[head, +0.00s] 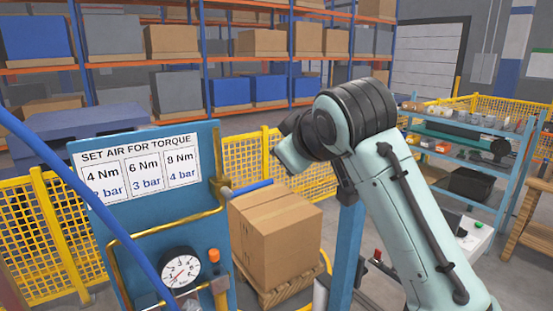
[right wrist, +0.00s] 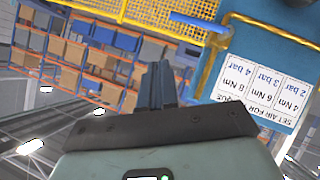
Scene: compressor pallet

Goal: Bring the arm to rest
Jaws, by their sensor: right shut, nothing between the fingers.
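My right arm (head: 400,210) rises from the lower right of the head view, pale green with black joints, and bends near the middle. My right gripper (right wrist: 158,85) shows in the right wrist view with its dark fingers together and nothing between them. It is apart from the blue panel (head: 140,235), which carries the torque sign (head: 140,175). The panel also shows upside down at the right of the wrist view (right wrist: 268,45). In the head view I cannot clearly make out the gripper's fingers. My left gripper is in neither view.
A pressure gauge (head: 180,267) and yellow pipe (head: 190,214) are on the panel; a blue-handled lever (head: 250,187) sticks out at its right. A cardboard box (head: 275,235) stands on a wooden pallet (head: 282,287) behind. A yellow fence (head: 45,235) and blue shelf cart (head: 465,165) stand around.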

